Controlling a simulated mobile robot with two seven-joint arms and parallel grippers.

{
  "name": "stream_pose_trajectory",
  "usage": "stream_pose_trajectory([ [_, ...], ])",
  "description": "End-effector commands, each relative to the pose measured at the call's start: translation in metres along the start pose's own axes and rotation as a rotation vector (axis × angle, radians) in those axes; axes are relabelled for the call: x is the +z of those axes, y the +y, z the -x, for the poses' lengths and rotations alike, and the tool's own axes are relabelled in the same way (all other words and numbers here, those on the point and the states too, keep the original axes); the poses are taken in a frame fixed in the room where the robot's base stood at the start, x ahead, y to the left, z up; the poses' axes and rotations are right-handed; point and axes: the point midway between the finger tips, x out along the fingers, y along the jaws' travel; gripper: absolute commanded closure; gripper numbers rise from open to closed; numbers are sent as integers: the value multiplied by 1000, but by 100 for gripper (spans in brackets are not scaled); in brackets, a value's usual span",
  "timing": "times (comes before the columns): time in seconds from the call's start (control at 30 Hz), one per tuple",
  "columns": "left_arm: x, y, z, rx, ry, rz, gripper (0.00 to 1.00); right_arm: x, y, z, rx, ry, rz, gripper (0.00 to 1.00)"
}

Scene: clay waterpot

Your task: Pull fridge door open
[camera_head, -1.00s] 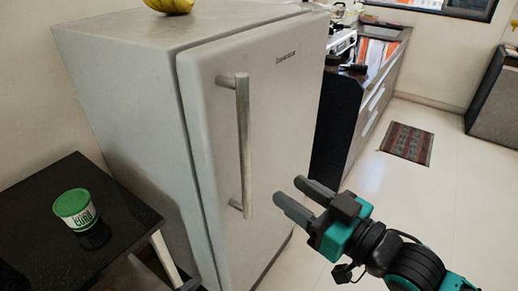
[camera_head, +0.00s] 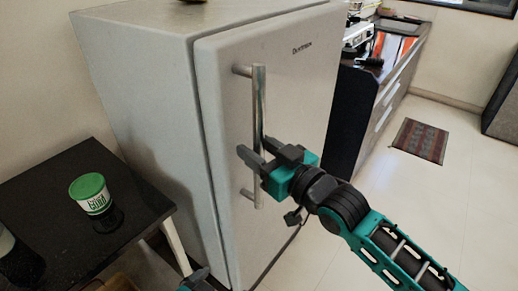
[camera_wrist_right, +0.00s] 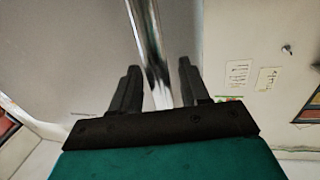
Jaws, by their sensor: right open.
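The grey fridge (camera_head: 150,90) stands at the left with its door (camera_head: 300,95) closed against the body. A vertical metal bar handle (camera_head: 259,95) is on the door's left side. My right gripper (camera_head: 255,150) is open at the handle's middle, reaching in from the right. In the right wrist view the handle (camera_wrist_right: 148,40) runs between the two open fingers (camera_wrist_right: 157,85), with gaps on both sides. The gripper partly hides the handle's lower half in the head view.
A black side table (camera_head: 60,185) with a green-lidded tub (camera_head: 90,193) stands left of the fridge. A kitchen counter (camera_head: 375,90) is right of and behind it. A patterned mat (camera_head: 420,140) lies on open floor at the right.

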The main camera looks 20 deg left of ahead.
Motion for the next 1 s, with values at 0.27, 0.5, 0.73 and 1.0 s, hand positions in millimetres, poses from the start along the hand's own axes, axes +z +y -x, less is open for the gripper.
stream_pose_trajectory([
  [0.27,-4,-1,-2,-1,9,-2,0,0,0,0,0,0,0,59],
  [0.5,-5,-1,-2,-2,10,-2,0,0,0,0,0,0,0,82],
  [0.73,-5,-1,-2,-1,10,-2,0,0,0,0,0,0,-1,100],
  [1.0,-2,0,-1,-1,4,-1,0,0,0,0,0,0,-1,100],
])
